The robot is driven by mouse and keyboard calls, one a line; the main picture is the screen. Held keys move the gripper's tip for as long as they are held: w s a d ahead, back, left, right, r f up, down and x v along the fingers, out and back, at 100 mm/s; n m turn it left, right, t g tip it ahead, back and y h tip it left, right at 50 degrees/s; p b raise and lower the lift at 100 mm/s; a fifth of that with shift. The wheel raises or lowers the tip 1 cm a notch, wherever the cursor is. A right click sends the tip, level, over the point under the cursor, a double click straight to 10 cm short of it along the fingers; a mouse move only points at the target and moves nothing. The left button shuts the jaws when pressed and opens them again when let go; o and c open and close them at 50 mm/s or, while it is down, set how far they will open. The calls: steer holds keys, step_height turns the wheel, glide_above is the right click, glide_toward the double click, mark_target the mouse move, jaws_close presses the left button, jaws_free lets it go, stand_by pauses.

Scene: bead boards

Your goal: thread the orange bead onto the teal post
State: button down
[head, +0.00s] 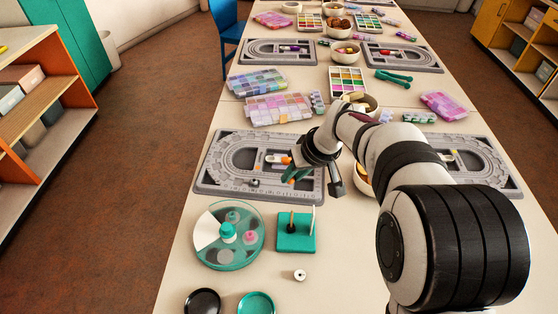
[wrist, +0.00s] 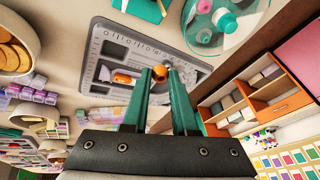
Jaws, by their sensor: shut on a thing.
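My gripper (wrist: 160,71) is over the near left bead board, its teal fingers shut on a small orange-brown bead (wrist: 160,74) at their tips. The fingers hide part of the bead. In the head view my gripper (head: 287,172) points down-left over the board, its tips partly hidden by the wrist. A teal square stand (head: 296,243) is in front of the board, below my gripper in the picture. It carries a dark upright post (head: 291,219) and a pale one (head: 312,218). I cannot make out a plainly teal post on it.
The grey bead board (head: 215,170) holds another orange piece (wrist: 122,78). A round clear tray (head: 208,262) with a teal knob stands left of the stand. A white bead (head: 300,275) and two small dishes (head: 257,303) lie nearer. Bare table is right of the stand.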

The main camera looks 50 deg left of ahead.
steer(key=s+d+f+n, duration=0.1)
steer(key=s+d+f, duration=0.1)
steer(key=d+f, duration=0.1)
steer(key=shift+s+d+f+n+g, duration=0.25)
steer(key=shift+s+d+n+g, duration=0.15)
steer(key=shift+d, duration=0.2)
steer(key=shift+f, duration=0.85)
stand_by(0.8)
steer(key=shift+f, duration=0.8)
steer(key=c, duration=0.6)
jaws_free()
